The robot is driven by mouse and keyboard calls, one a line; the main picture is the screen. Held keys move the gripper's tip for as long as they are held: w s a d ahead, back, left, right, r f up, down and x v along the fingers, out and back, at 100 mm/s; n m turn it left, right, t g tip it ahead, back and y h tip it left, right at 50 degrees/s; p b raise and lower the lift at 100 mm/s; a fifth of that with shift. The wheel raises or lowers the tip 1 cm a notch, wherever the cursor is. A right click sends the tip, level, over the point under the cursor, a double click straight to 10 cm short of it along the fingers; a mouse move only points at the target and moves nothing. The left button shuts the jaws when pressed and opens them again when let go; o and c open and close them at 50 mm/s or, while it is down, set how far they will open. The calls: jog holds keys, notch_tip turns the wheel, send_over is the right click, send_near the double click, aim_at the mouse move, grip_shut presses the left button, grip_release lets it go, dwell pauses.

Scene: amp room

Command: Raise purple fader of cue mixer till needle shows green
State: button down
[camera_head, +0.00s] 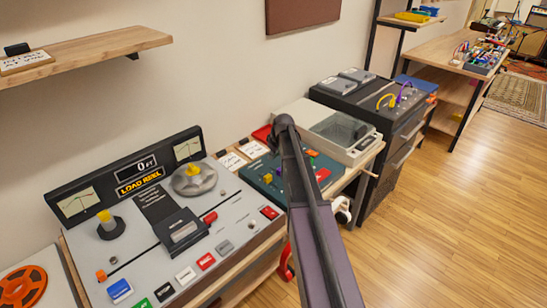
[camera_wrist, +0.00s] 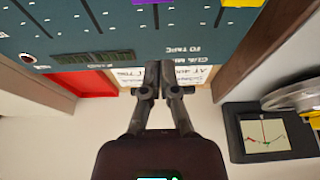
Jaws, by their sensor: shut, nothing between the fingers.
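The cue mixer is a teal panel (camera_head: 262,176) in the head view, partly hidden by my arm. In the wrist view its teal face (camera_wrist: 110,40) fills the top, with slots and white lettering. The purple fader (camera_wrist: 118,2) shows only as a sliver at the top edge of that view. My gripper (camera_wrist: 157,68) is shut and empty, its fingertips over the mixer's lettered edge and apart from the purple fader. A needle meter (camera_wrist: 264,135) shows at the wrist view's lower right; its exact reading is too small to tell. The tape deck's meters (camera_head: 187,148) (camera_head: 77,203) also show.
A yellow knob (camera_wrist: 240,2) sits near the purple fader. White cards (camera_head: 232,161) and a red object (camera_wrist: 80,82) lie beside the mixer. The grey tape deck (camera_head: 238,238) stands left, a clear-lidded turntable (camera_head: 310,115) right. The wooden floor at right is open.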

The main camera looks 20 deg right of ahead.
aim_at(268, 166)
jog(key=shift+b+x, duration=1.55)
jog(key=shift+x, duration=0.35)
jog(key=s, duration=0.1)
jog(key=s+d, duration=0.1)
jog(key=s, duration=0.1)
jog(key=shift+r, duration=0.2)
jog(key=shift+s+d, duration=0.2)
jog(key=shift+s, duration=0.3)
jog(key=shift+s+d, duration=0.2)
jog(key=shift+s, duration=0.4)
jog(key=shift+w+a, duration=0.1)
jog(key=shift+w, duration=0.1)
